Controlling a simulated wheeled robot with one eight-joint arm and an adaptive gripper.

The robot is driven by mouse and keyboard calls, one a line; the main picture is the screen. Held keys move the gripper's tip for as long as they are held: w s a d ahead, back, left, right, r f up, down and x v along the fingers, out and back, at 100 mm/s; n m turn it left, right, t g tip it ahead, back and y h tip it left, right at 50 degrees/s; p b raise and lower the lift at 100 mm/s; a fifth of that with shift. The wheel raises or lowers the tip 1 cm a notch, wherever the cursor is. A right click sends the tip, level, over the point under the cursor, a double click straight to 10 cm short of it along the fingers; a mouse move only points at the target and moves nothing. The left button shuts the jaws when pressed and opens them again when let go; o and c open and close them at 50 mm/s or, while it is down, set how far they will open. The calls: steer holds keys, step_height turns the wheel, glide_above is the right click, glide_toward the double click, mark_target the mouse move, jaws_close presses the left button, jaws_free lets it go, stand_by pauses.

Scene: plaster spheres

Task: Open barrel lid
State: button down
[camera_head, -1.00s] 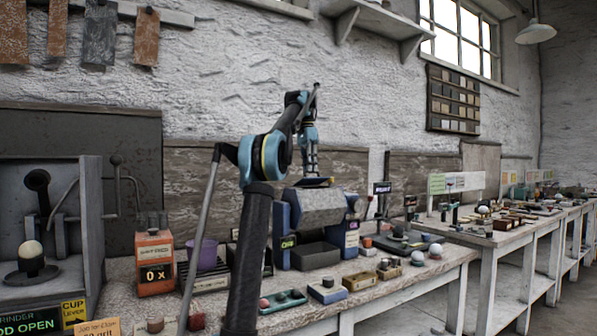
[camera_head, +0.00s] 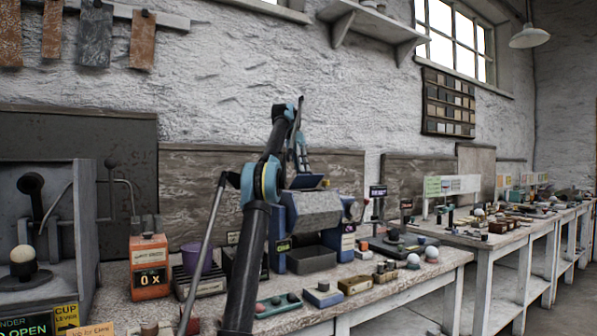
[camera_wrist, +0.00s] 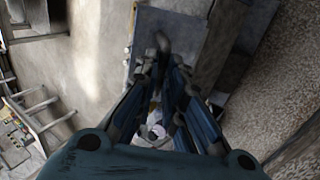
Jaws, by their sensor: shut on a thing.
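The barrel (camera_head: 312,208) is a grey faceted drum held between dark blue supports on the bench. A blue, yellow-edged plate, seemingly the lid (camera_head: 307,182), sits at its top and looks slightly tilted. My gripper (camera_head: 302,171) is directly above this plate, pointing down. The gripper's fingers also show in the wrist view (camera_wrist: 160,122), close together. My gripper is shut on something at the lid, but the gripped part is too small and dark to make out.
An open grey tray (camera_head: 313,259) is under the barrel. Small trays and pale spheres (camera_head: 432,253) lie to the right. The wall is close behind.

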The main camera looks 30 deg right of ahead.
steer(key=shift+d, duration=0.1)
steer(key=c, duration=1.7)
jaws_free()
